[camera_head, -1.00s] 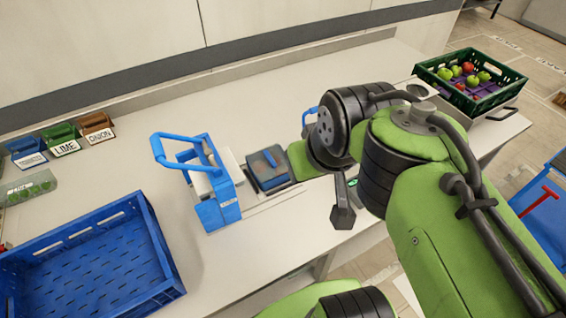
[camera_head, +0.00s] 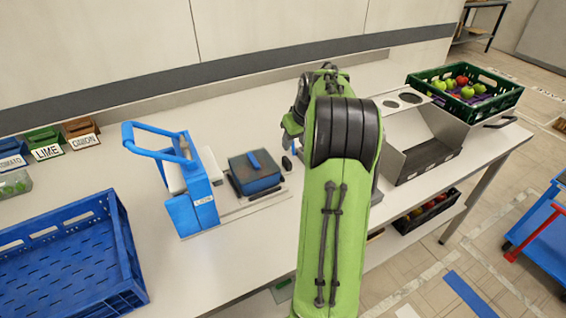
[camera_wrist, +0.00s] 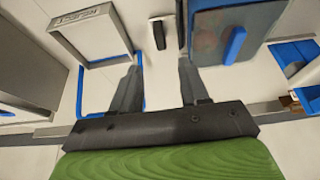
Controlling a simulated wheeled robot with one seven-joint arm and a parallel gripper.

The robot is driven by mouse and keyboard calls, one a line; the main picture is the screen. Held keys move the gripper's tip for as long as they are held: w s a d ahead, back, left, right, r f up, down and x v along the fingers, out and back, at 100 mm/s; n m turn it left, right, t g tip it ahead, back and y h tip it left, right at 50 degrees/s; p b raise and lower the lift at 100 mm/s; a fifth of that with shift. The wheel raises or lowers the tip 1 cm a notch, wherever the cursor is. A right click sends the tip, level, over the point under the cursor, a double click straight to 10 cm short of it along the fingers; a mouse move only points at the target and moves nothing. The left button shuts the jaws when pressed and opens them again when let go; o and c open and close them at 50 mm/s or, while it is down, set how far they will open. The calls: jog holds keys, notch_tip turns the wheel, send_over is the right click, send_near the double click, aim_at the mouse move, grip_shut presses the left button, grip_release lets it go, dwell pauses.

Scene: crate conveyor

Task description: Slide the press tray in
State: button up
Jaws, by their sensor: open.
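The blue press (camera_head: 190,185) stands on the counter with its looped handle raised. The press tray (camera_head: 254,180), a dark grey-blue box with a blue grip on top, sits on a flat base just right of the press, apart from its body. It also shows in the wrist view (camera_wrist: 222,35) at the upper right. A small black upright piece (camera_head: 286,163) stands at the tray's right side; in the wrist view it shows (camera_wrist: 158,33) ahead of the gap between the fingers. My gripper (camera_wrist: 158,72) is open and empty; in the head view my arm mostly hides it.
A blue crate (camera_head: 128,240) lies at the front left, with labelled bins (camera_head: 44,142) behind it. A green crate of apples (camera_head: 420,77) stands at the far right. A metal chute (camera_head: 440,128) lies right of my arm. The counter behind the tray is clear.

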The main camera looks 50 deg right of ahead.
aim_at(287, 160)
jog(key=b+x, duration=0.1)
jog(key=x, duration=0.9)
jog(key=shift+w+f+b, duration=0.15)
jog(key=shift+f+b, duration=0.2)
jog(key=shift+b, duration=0.05)
grip_shut()
